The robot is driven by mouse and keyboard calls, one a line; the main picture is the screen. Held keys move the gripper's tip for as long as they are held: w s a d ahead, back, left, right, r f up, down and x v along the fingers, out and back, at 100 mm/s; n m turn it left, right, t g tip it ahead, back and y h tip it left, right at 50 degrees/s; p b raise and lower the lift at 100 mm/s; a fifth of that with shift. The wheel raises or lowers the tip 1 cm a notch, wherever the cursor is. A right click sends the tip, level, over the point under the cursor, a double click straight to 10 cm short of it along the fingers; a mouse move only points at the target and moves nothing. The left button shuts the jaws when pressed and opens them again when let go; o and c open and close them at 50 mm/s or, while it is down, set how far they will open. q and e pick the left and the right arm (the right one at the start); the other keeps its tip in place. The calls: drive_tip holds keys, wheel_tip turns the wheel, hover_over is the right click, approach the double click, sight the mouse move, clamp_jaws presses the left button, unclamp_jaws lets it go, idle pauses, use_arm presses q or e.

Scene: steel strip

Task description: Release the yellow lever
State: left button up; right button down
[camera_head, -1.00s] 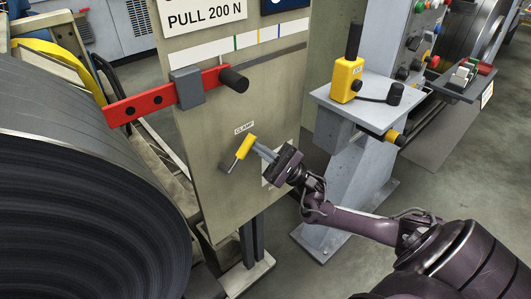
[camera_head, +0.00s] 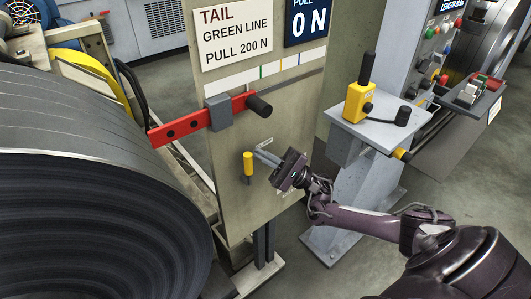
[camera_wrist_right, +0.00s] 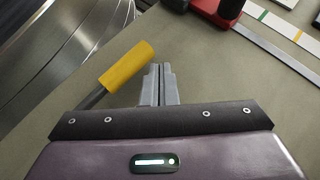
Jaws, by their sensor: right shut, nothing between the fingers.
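The yellow lever (camera_head: 248,163) is on the beige panel below the red bar. In the head view its yellow grip stands about upright over a short dark stem. My right gripper (camera_head: 262,157) is just right of the lever, its fingers pointing at the panel. In the right wrist view the lever (camera_wrist_right: 126,65) slants beside the left of the fingers (camera_wrist_right: 159,82), which are together and empty. The fingers look apart from the grip, but I cannot tell whether they touch it. My left gripper is not in view.
A red bar (camera_head: 185,127) with a black knob sticks out above the lever. A large steel coil (camera_head: 90,220) stands at the left. A grey pedestal (camera_head: 375,128) with a yellow control box (camera_head: 358,103) stands at the right, near my right arm.

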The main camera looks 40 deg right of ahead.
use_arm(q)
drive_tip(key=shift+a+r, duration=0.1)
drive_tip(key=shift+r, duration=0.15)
use_arm(e)
drive_tip(key=shift+a+r, duration=0.1)
drive_tip(key=shift+a, duration=0.05)
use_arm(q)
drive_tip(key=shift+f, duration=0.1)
